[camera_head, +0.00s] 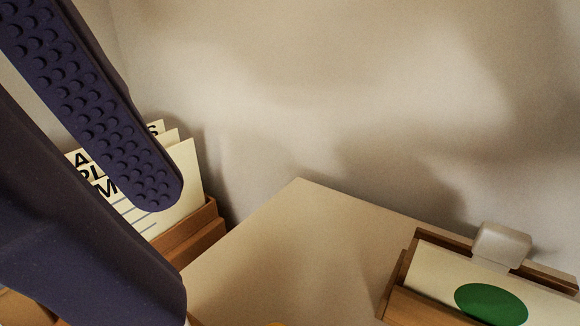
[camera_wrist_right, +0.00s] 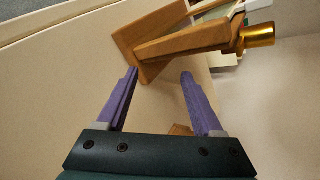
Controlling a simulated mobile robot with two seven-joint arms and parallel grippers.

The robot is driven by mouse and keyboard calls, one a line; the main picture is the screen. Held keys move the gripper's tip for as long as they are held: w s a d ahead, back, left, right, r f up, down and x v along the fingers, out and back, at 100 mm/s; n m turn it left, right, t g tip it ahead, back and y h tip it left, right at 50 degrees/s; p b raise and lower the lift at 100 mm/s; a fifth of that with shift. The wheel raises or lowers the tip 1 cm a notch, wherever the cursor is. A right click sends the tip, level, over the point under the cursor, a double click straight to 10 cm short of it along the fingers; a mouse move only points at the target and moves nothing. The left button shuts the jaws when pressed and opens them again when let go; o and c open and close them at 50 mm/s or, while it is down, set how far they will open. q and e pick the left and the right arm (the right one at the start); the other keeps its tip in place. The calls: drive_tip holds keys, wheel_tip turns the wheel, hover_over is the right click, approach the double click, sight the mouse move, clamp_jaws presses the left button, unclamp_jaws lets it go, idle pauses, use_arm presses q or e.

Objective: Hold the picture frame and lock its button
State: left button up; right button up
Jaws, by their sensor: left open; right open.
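The wooden picture frame (camera_head: 400,302) stands on the pale table at the lower right of the head view, cut by the picture's edge. It holds a cream card with a green oval (camera_head: 491,303). A pale rounded block (camera_head: 502,243), perhaps the button, sits at its back edge. My left gripper (camera_head: 165,252) is open and large in the left foreground, away from the frame. In the right wrist view, my right gripper (camera_wrist_right: 159,74) is open and empty, its fingertips just short of a wooden piece (camera_wrist_right: 185,42) with a gold cylinder (camera_wrist_right: 257,35). I cannot tell whether this is the same frame.
A wooden holder (camera_head: 190,236) with lettered cream cards (camera_head: 185,190) stands at the left, partly hidden behind my left gripper. A plain wall rises behind.

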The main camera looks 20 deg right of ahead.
drive_tip(key=m, duration=0.2)
drive_tip(key=s+m+t, duration=0.1)
drive_tip(key=m, duration=0.2)
drive_tip(key=shift+s+a+r+m+y, duration=0.15)
drive_tip(key=shift+s+r+m+y, duration=0.05)
drive_tip(key=shift+r+m+y, duration=0.2)
drive_tip(key=m, duration=0.2)
drive_tip(key=a+m+t, duration=0.1)
drive_tip(key=m, duration=0.1)
drive_tip(key=s+m, duration=0.1)
drive_tip(key=shift+a+r+m+t, duration=0.15)
drive_tip(key=shift+a+m+t, duration=0.15)
drive_tip(key=shift+m, duration=0.1)
drive_tip(key=x, duration=0.9)
drive_tip(key=shift+w+a, duration=0.25)
drive_tip(key=shift+w, duration=0.1)
clamp_jaws()
